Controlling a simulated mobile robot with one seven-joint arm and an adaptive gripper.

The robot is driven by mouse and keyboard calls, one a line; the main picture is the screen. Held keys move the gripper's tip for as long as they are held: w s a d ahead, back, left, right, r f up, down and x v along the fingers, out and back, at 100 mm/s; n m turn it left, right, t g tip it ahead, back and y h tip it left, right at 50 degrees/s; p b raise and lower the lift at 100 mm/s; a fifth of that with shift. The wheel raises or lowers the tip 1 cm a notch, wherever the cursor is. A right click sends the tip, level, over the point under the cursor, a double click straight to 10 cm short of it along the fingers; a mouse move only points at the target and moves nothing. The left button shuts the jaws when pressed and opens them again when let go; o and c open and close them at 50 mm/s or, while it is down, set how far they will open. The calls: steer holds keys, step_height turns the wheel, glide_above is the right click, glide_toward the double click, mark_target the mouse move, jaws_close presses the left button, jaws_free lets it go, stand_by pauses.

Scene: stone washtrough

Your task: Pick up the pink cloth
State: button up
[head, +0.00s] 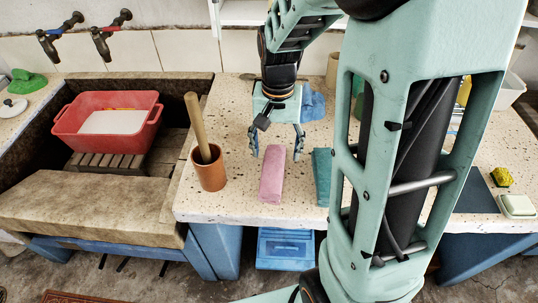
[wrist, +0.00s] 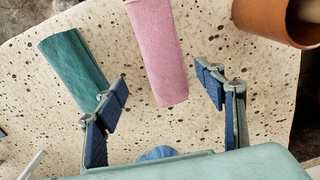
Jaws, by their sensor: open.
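The pink cloth (head: 272,174) is a folded, long block lying on the speckled stone counter, with one end towards the front edge. In the wrist view the pink cloth (wrist: 160,50) lies ahead of the jaws, its near end roughly between and beyond the fingertips. My gripper (head: 277,143) is open and empty, at the far end of the cloth. In the wrist view my gripper (wrist: 163,86) has its two blue-padded fingers spread wide. I cannot tell the exact height of the fingertips above the counter.
A teal cloth (head: 322,176) lies close right of the pink one. A brown pot (head: 210,174) with a wooden pestle stands left. A blue cloth (head: 313,105) lies behind my gripper. A red basin (head: 64,129) sits in the trough. Speckled counter (head: 240,200) is bare between pot and cloth.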

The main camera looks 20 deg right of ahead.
mark_target(273, 166)
step_height(273, 166, down, 3)
steer(key=shift+r, duration=0.2)
steer(key=f, duration=0.3)
steer(key=shift+s+a+f+b, duration=0.2)
steer(key=shift+a+f+b, duration=0.1)
steer(key=shift+a+b, duration=0.1)
steer(key=shift+f, duration=0.6)
steer(key=shift+c, duration=0.5)
steer(key=c, duration=1.3)
